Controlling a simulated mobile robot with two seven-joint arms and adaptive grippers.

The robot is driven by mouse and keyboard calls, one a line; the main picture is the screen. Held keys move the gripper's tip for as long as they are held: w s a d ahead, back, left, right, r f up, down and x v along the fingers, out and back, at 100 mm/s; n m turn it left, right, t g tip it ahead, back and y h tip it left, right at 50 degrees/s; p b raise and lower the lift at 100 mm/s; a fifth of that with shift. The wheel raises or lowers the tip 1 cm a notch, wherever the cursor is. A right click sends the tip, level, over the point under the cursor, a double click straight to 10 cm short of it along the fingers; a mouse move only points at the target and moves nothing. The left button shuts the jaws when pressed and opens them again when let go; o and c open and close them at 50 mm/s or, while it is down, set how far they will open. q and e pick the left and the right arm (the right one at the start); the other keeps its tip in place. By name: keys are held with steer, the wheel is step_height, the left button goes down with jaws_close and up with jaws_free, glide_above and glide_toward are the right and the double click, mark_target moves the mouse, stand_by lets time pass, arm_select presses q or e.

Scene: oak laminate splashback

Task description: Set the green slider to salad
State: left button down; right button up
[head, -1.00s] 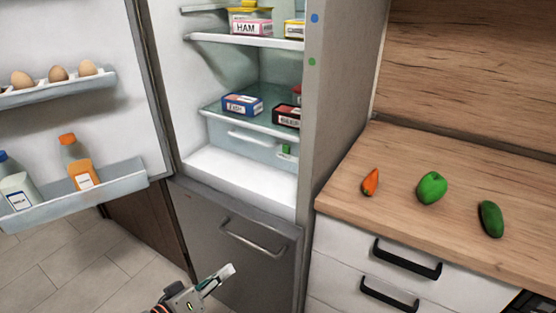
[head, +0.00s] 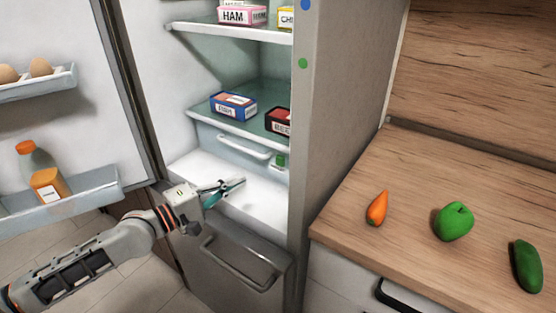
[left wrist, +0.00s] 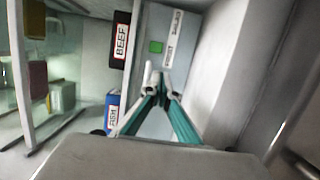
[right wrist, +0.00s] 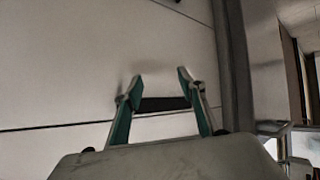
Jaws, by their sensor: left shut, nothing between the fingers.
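The green slider (head: 281,160) is a small square on the front of the clear drawer, at its right end, under the lower glass shelf. My left gripper (head: 243,181) is shut and empty, inside the fridge opening above the white floor. It is in front of the drawer, below and left of the slider and apart from it. My right gripper (right wrist: 160,82) is open and empty, facing a pale drawer front, in the right wrist view.
A blue box (head: 233,105) and a dark beef box (head: 279,121) stand on the glass shelf above the drawer. The open fridge door (head: 95,130) is on the left, the fridge side wall (head: 345,110) on the right. A carrot (head: 377,208) and other vegetables lie on the counter.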

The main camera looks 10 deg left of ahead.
mark_target(274, 161)
arm_select(q)
steer(key=shift+w+d, duration=0.1)
steer(key=shift+w, duration=0.1)
steer(key=shift+w+d, duration=0.15)
steer(key=shift+w, duration=0.1)
steer(key=x, duration=0.7)
steer(key=shift+w+d, duration=0.2)
steer(key=shift+w, duration=0.05)
steer(key=shift+w+d, duration=0.35)
steer(key=shift+w, duration=0.2)
arm_select(e)
steer(key=shift+s+a+f, duration=0.1)
steer(key=shift+a, duration=0.1)
